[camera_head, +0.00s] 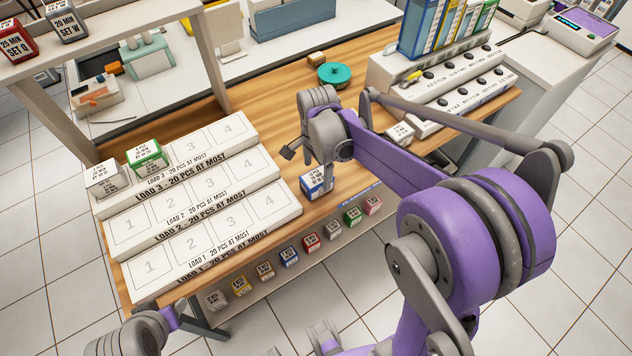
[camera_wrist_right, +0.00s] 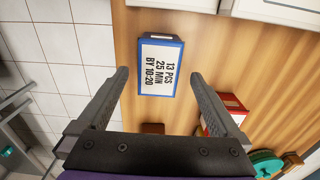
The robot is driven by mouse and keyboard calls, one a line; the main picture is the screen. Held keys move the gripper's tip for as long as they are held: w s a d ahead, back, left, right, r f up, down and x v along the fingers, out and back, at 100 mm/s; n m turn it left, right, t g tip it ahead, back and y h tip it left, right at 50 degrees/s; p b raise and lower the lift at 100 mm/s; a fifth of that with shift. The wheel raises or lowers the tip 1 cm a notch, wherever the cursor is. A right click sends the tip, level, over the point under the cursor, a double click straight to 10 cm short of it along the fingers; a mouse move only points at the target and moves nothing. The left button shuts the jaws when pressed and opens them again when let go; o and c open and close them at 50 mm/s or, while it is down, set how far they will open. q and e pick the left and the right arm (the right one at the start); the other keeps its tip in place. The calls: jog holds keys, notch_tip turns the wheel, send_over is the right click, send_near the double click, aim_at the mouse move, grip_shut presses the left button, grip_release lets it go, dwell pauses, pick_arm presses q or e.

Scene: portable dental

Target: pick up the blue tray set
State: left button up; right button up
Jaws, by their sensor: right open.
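The blue tray set (camera_head: 315,184) is a small blue box with a white label on top. It rests on the wooden table, to the right of the white load racks. In the right wrist view the blue tray set (camera_wrist_right: 160,66) lies beyond my fingertips, in line with the gap between them. Its label reads 13 pcs, 25 min. My right gripper (camera_head: 308,164) is above and beside it, with its fingers apart and nothing between them; the open fingers also show in the right wrist view (camera_wrist_right: 160,76).
White stepped load racks (camera_head: 205,213) stand at left, with a white box (camera_head: 106,179) and a green box (camera_head: 147,156) on the top step. A teal disc (camera_head: 334,74) lies further back. A red box (camera_wrist_right: 224,112) is near one finger. Small coloured boxes line the front edge.

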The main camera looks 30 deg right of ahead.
aim_at(317, 177)
notch_tip(317, 177, down, 5)
jog(key=shift+s+a+f, duration=0.1)
jog(key=shift+a, duration=0.05)
grip_shut()
dwell(0.5)
